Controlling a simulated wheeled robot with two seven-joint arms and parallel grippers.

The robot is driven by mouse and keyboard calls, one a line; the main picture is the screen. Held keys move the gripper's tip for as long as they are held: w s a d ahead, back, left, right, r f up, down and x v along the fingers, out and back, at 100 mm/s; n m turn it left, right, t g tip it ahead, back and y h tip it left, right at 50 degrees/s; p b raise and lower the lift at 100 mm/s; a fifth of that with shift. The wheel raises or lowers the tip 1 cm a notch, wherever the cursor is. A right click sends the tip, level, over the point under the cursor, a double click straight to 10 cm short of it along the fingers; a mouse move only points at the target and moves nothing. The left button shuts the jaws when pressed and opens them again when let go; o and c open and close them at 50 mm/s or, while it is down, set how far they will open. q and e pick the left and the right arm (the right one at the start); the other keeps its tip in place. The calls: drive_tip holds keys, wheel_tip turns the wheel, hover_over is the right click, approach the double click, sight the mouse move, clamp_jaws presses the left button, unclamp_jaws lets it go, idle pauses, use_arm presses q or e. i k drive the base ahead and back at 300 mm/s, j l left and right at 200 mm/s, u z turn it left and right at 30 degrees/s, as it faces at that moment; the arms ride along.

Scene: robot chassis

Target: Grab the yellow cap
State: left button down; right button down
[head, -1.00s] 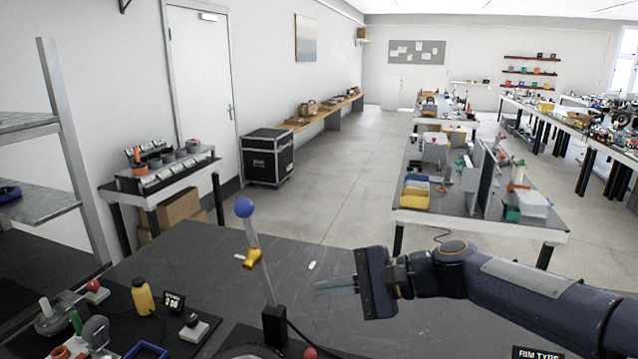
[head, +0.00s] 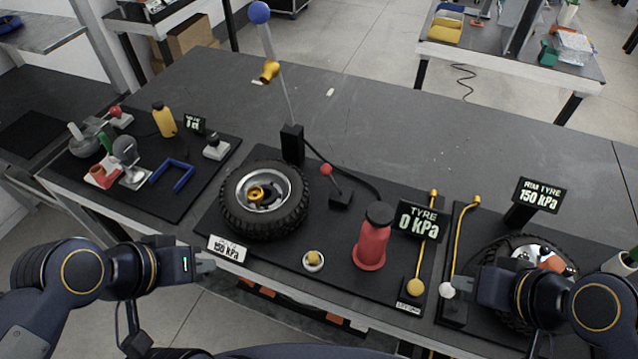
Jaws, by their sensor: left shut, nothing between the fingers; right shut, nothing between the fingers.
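A small yellow cap (head: 313,257) sits in a white round holder (head: 313,266) on the black middle mat, in front of the tyre and left of the red cylinder. My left gripper (head: 207,262) is shut and empty, left of the cap and apart from it, near the table's front edge. My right gripper (head: 462,286) is shut and empty, well to the right of the cap, close to a white ball knob (head: 447,290). I cannot tell whether it touches the knob.
A tyre (head: 235,212) lies behind the cap, with a "150 kPa" label (head: 228,249) in front of it. A red cylinder (head: 373,238) with a black top stands right of the cap. A red-knobbed lever (head: 338,190) stands behind.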

sight(313, 257)
drive_tip(key=j+z, duration=0.25)
drive_tip(key=j, duration=0.55)
drive_tip(key=j+z, duration=0.25)
drive_tip(key=j, duration=0.55)
drive_tip(key=k+j+z, duration=0.1)
drive_tip(key=j+z, duration=0.15)
drive_tip(key=j, duration=0.55)
